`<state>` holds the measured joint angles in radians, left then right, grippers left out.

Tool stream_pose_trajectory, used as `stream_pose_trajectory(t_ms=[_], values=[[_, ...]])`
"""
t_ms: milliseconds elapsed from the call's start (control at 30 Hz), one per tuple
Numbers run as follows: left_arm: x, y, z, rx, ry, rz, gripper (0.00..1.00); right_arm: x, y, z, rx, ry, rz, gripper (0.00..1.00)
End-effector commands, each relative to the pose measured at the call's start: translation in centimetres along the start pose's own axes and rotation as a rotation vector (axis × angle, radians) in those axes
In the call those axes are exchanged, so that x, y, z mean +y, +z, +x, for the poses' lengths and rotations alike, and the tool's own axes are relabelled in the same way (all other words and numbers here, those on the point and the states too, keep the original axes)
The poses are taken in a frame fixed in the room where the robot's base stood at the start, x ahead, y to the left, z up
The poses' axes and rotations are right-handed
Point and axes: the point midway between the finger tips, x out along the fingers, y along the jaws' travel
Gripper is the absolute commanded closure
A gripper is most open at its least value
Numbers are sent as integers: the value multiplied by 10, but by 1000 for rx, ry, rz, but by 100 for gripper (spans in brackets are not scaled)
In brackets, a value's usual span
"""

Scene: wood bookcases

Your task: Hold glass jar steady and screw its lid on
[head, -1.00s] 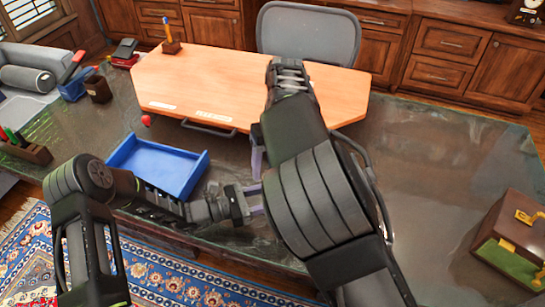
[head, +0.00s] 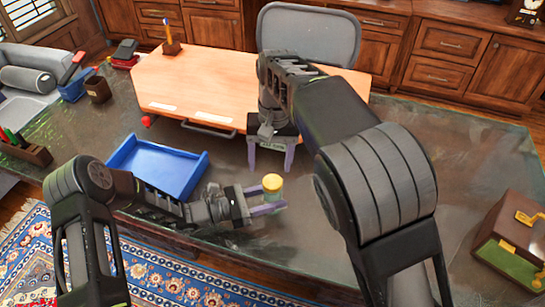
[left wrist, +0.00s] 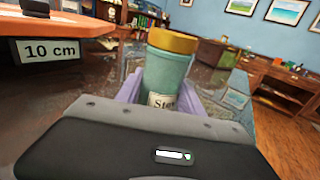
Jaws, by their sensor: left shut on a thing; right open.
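The glass jar (head: 274,194) stands upright between the fingers of my left gripper (head: 268,202), which is shut on it from the left, low over the dark desk. In the left wrist view the jar (left wrist: 166,72) is teal with a partly visible label. A yellow-gold lid (head: 272,182) sits on top of the jar; it also shows in the left wrist view (left wrist: 173,40). How tightly the lid is seated cannot be told. My right gripper (head: 271,160) is open and empty, fingers pointing down, behind and above the jar, apart from the lid.
A blue tray (head: 160,167) lies left of the jar. A raised wooden board (head: 235,85) stands behind, with a "10 cm" label on its edge in the left wrist view. A green and brown box (head: 515,240) sits at the far right. The desk (head: 470,165) between is clear.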

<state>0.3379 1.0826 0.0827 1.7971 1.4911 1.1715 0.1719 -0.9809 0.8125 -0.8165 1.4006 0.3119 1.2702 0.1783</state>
Motion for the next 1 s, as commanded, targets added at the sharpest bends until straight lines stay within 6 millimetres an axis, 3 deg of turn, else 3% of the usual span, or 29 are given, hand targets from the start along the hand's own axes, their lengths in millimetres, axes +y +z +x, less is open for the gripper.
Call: stream_pose_trajectory(t_ms=[300,500,700,1000], values=[[0,0,0,0,0,0,100,0,-3,-3,8,48,-862,35],[0,0,0,0,0,0,100,5,-6,-4,-8,79,-1320,35],[0,0,0,0,0,0,100,6,-6,-4,-18,83,-1571,35],[0,0,0,0,0,0,100,6,-6,-3,-20,83,-1628,35]])
